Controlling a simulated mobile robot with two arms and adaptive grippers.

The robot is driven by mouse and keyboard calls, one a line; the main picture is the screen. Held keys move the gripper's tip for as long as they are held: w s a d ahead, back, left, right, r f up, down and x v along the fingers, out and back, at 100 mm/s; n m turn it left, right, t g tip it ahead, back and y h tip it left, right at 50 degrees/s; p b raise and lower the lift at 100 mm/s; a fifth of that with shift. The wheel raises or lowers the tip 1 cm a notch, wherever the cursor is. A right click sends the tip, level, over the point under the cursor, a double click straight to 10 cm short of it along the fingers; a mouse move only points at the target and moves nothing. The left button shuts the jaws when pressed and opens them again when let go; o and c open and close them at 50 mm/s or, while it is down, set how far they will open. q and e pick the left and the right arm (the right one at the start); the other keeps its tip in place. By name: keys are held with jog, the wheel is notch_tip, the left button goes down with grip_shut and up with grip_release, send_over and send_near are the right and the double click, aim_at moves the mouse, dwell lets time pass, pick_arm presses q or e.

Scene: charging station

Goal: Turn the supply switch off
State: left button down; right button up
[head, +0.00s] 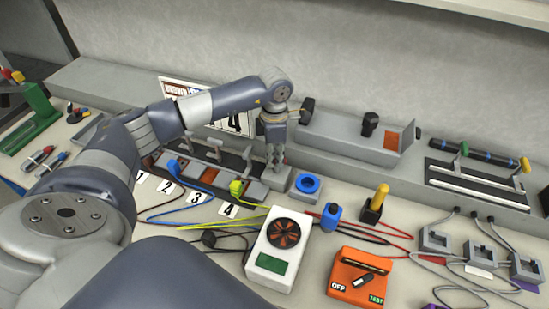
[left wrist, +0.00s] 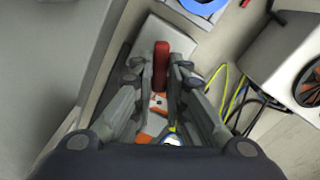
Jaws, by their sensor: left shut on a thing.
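My left gripper (head: 276,160) reaches down at the right end of the row of numbered switches on the bench. It also shows in the left wrist view (left wrist: 160,72), with its fingers closed on both sides of a red handle (left wrist: 161,52). The handle stands over a pale grey base with an orange patch, and I take it as the supply switch's lever. In the head view the fingers mostly hide it. Its base (head: 254,190) shows just below them. My right gripper is not in view.
A blue ring on a grey block (head: 306,185) stands close right of the gripper. A white meter with a fan (head: 266,268) and an orange OFF/TEST box (head: 350,290) are nearer. Coloured cables cross the bench. A grey ledge (head: 345,150) runs behind.

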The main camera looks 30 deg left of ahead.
pick_arm(q)
jog(key=n+b, duration=0.2)
jog(key=n, duration=0.4)
jog(key=shift+d, duration=0.15)
jog(key=n, duration=0.4)
jog(key=shift+d+r+n+b, duration=0.1)
jog(key=shift+n+b, duration=0.2)
jog(key=shift+n, duration=1)
jog(key=c, duration=1.6)
grip_release()
